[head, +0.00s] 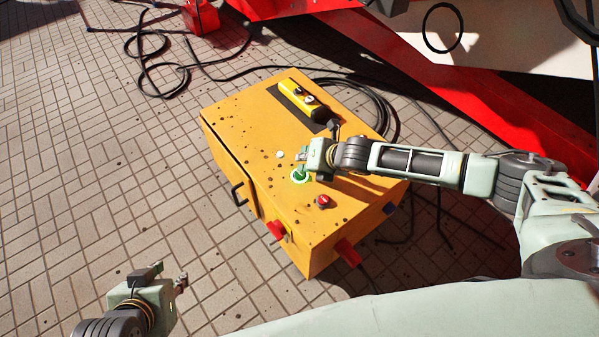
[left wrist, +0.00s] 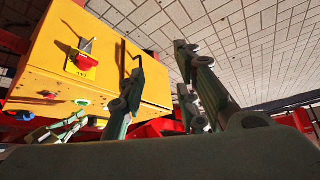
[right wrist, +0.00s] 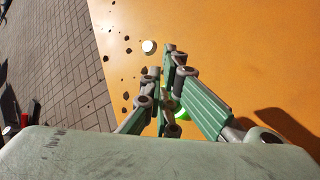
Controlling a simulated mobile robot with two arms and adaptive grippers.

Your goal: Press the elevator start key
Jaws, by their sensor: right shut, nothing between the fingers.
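The yellow control box (head: 240,150) stands on the paved ground and carries a green lit button (head: 300,177), which looks like the start key. My right gripper (head: 303,157) is shut and empty, right at this button over the box top. In the right wrist view the button (right wrist: 181,114) is partly hidden behind the fingers (right wrist: 162,62); I cannot tell whether they touch it. My left gripper (head: 170,275) is open and empty, low at the left, apart from the box; its spread fingers show in the left wrist view (left wrist: 160,78).
A white button (head: 280,154) and a red button (head: 323,201) sit near the green one. A yellow handheld controller (head: 300,96) lies on the box top. Red switches (head: 276,229) stick out from the box side. Black cables lie behind; paving at left is free.

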